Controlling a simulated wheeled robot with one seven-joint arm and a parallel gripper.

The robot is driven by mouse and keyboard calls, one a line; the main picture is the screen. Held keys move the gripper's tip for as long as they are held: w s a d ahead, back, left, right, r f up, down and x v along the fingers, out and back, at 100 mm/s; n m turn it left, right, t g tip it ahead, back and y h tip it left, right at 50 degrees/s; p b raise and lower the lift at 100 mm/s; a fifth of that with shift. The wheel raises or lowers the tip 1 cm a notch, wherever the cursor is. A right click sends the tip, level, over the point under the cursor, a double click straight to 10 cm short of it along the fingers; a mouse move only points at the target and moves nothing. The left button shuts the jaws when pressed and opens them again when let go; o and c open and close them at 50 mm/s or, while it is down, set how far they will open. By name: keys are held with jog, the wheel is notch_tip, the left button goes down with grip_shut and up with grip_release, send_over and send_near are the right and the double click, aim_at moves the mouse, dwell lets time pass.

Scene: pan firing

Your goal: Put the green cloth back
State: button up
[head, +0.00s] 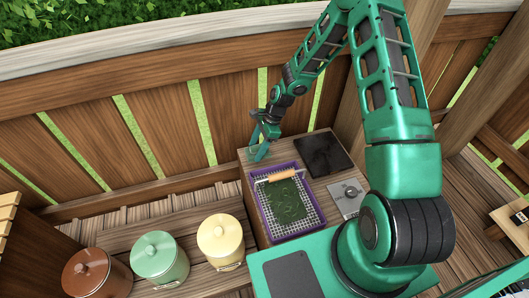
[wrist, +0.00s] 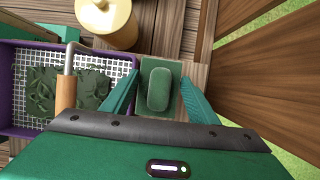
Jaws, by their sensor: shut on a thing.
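The green cloth (wrist: 158,90) is a rounded, folded dark green pad in the wrist view. It sits between the two fingers of my gripper (wrist: 160,82), which is shut on it. A flat green rectangle (wrist: 174,68) shows beneath and around the cloth; I cannot tell whether the cloth touches it. In the head view my gripper (head: 260,146) points down at the far left corner of the wooden table (head: 245,158), beyond the purple tray. There the cloth cannot be clearly told apart from my green fingers.
The purple tray (head: 267,239) with white mesh and green leaves (head: 287,203) is close by, a wooden-handled tool (head: 276,176) across it. A dark slab (head: 323,154) and grey plate (head: 349,203) are to its right. Yellow (head: 221,238), green (head: 157,257) and brown (head: 92,272) pots stand left.

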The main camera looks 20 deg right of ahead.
jog(key=w+d+f, duration=0.2)
jog(key=d, duration=0.1)
jog(key=w+d+f, duration=0.1)
jog(key=shift+w+d+f, duration=0.1)
jog(key=shift+d+f, duration=0.1)
jog(key=shift+d, duration=0.1)
jog(key=shift+f, duration=1.8)
jog(key=shift+f, duration=0.3)
jog(key=o, duration=1.6)
